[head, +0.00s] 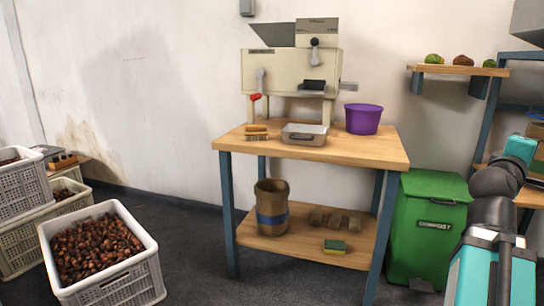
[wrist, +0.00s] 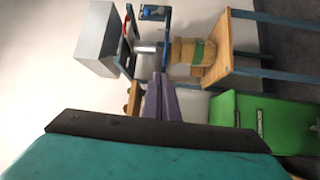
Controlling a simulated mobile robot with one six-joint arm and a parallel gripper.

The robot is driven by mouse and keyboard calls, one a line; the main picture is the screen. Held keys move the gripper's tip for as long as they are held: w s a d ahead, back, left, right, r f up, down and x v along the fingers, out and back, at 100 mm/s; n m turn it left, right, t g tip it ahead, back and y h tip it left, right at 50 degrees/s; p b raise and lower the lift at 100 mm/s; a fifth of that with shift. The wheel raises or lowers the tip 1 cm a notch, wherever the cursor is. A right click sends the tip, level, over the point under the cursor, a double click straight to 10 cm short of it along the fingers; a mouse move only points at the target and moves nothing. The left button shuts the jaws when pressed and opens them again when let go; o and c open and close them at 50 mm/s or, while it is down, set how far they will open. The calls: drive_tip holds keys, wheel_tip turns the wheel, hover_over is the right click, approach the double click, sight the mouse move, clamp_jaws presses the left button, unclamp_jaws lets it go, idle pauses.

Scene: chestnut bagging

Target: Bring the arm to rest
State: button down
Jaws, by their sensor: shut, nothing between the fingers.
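My gripper (wrist: 158,84) shows in the wrist view, its two grey-purple fingers shut together with nothing between them. They point away from the dark bar across the teal wrist. The picture there is turned on its side. In the head view, my teal and dark arm is raised at the right edge, in front of the green compost bin and the right-hand rack. The gripper's fingers cannot be made out in the head view.
A wooden workbench (head: 370,151) bears a cream machine (head: 290,72), a metal tray (head: 304,139) and a purple bucket (head: 363,119). The compost bin (head: 425,215) stands to its right. A chestnut crate (head: 110,284) is at left. Floor between crate and bench is clear.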

drive_tip(key=w+a+f+n+y+p, duration=0.2)
drive_tip(key=w+a+f+y+p, duration=0.15)
drive_tip(key=w+f+p, duration=0.3)
drive_tip(key=w+a+f+n+y+p, duration=0.2)
drive_tip(key=w+a+f+p, duration=0.3)
drive_tip(key=w+p, duration=0.3)
drive_tip(key=a+f+g+y+p, duration=0.35)
drive_tip(key=a+f+p, duration=0.95)
drive_tip(key=f, duration=0.6)
drive_tip(key=s+a+f+g+y+p, duration=0.4)
drive_tip(key=s+a+f+p, duration=0.5)
drive_tip(key=s+a+f, duration=0.5)
drive_tip(key=s+a+f+m+g+y+p, duration=0.1)
drive_tip(key=s+a+f+m+g+p, duration=0.1)
drive_tip(key=s, duration=0.9)
drive_tip(key=s+a+f+m+g+y+p, duration=0.2)
drive_tip(key=s+a+m+g, duration=0.3)
drive_tip(key=s+a+m, duration=0.2)
drive_tip(key=shift+s+a+f, duration=0.3)
drive_tip(key=shift+s+a, duration=0.7)
drive_tip(key=shift+s, duration=1.35)
